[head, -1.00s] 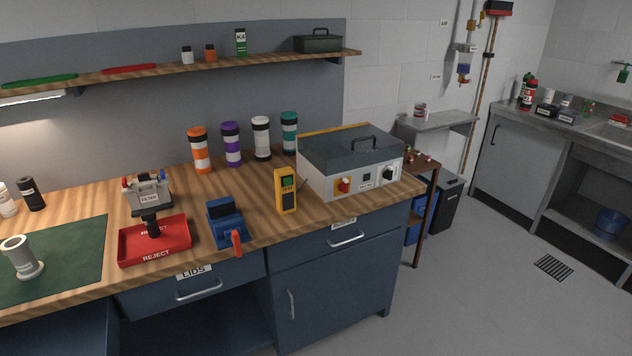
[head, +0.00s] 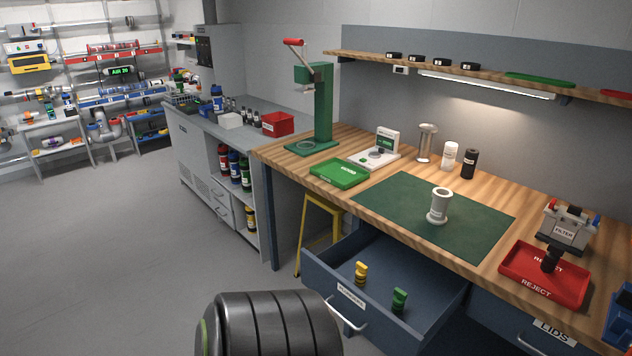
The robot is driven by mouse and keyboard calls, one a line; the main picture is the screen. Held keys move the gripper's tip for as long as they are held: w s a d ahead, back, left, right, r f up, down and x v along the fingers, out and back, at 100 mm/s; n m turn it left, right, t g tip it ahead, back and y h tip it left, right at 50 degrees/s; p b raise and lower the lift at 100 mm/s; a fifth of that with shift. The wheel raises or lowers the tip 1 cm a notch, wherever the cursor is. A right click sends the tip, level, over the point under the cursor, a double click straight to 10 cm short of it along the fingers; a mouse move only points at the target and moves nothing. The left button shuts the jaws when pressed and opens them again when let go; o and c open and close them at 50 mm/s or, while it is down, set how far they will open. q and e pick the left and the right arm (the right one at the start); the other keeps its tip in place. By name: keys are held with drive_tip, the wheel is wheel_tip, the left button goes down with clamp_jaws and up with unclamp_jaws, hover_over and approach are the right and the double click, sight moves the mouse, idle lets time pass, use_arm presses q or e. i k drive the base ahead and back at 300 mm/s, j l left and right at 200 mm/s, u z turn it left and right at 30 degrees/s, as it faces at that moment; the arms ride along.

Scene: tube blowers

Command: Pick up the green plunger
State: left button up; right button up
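The green plunger (head: 399,300) stands in the open drawer (head: 446,298) below the workbench, towards the drawer's right side. A yellow plunger (head: 361,273) stands in the same drawer, to its left and farther back. The drawer's front carries a label and a metal handle (head: 346,320). A dark ribbed cylindrical part, probably of my own arm, fills the bottom middle of the head view, left of the drawer front. No gripper fingers show in the head view.
On the bench are a green mat (head: 470,215) with a white flanged tube (head: 438,206), a green tray (head: 339,172), a red reject tray (head: 545,284) and a green press (head: 322,105). A yellow stool (head: 322,215) stands left of the drawer. The floor at left is clear.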

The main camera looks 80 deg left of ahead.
sight(400, 296)
drive_tip(key=u, duration=2.15)
